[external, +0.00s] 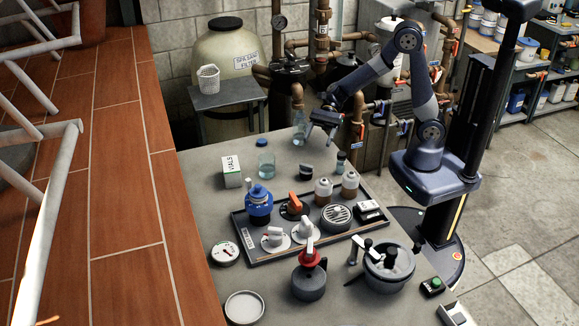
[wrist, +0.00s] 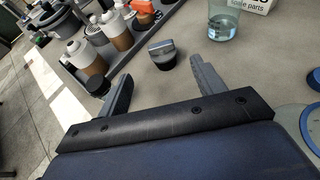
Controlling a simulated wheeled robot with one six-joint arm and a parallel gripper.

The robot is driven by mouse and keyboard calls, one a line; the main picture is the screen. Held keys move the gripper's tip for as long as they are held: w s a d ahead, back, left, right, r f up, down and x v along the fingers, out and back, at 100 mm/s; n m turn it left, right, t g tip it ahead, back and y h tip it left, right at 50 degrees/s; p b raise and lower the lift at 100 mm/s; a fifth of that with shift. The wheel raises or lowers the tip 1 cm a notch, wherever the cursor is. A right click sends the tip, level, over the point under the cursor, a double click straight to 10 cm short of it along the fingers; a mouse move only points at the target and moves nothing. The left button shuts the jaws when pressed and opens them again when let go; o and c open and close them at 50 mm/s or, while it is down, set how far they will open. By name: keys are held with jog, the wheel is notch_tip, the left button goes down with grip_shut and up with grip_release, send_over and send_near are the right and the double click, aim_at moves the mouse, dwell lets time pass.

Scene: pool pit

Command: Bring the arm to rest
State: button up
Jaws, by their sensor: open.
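My gripper (external: 328,120) hangs at the end of my raised arm, over the far edge of the grey table (external: 200,170). In the wrist view my gripper (wrist: 160,80) shows two grey fingers spread wide apart, with nothing between them. A black-and-grey knob-like piece (wrist: 162,54) stands on the table beyond the fingers, apart from them. A small dark-capped bottle (external: 340,161) stands on the table below the gripper.
Pipes (external: 357,125) and a pump stand behind the arm. A lidded pot (external: 389,265) is at the front right.

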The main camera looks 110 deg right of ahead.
jog(key=x, duration=1)
jog(key=shift+s+f, duration=0.1)
jog(key=shift+f, duration=0.05)
notch_tip(320, 180, up, 11)
jog(key=p, duration=0.2)
jog(key=w+m+t+h+p, duration=0.2)
jog(key=w+m+h+p, duration=0.1)
jog(key=w, duration=1.1)
jog(key=w+a+m+t+h+p, duration=0.1)
jog(key=w+a+m+h+p, duration=0.3)
jog(key=w, duration=0.9)
jog(key=shift+n, duration=0.3)
jog(key=f+b, duration=0.1)
jog(key=f, duration=0.2)
jog(key=f+b, duration=0.2)
jog(key=f, duration=0.2)
jog(key=f+b, duration=0.2)
jog(key=f, duration=0.1)
jog(key=shift+a+f, duration=0.35)
